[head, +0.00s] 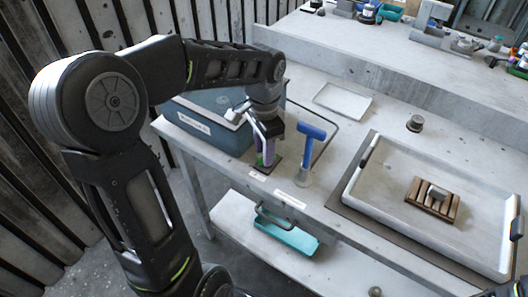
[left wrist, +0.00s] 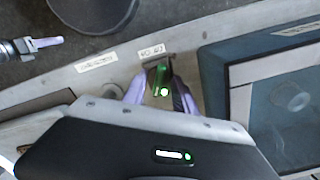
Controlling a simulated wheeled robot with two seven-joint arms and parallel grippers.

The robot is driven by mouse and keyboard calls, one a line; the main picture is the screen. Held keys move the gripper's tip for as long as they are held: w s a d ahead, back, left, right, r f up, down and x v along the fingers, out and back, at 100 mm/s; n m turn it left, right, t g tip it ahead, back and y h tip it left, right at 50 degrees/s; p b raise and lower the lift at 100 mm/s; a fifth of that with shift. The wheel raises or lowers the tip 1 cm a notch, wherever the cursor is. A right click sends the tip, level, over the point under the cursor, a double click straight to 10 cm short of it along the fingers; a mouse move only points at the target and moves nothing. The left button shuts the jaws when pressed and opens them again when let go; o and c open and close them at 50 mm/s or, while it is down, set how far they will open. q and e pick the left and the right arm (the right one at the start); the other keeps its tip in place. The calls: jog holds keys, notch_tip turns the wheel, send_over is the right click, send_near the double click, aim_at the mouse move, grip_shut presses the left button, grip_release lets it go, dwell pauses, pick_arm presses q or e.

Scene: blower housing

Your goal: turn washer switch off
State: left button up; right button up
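The washer switch is a small green-lit piece on a dark plate at the bench's front edge. In the left wrist view the switch (left wrist: 160,82) glows green between my left gripper's fingers (left wrist: 158,92). The fingers stand apart, one on each side of it, with a visible gap on the left side; contact on the right side cannot be told. In the head view my left gripper (head: 264,150) points down over the plate and mostly hides the switch. A small white label (left wrist: 151,51) is beside the plate.
A blue-grey lidded box (head: 210,128) stands close left of the gripper. A blue T-shaped tool (head: 310,142) stands upright just right of it. A large white tray (head: 375,205) holds a wooden rack (head: 420,203). A teal tray (head: 290,236) lies on the lower shelf.

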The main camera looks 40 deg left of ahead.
pick_arm(q)
jog(key=shift+f, duration=0.75)
grip_shut()
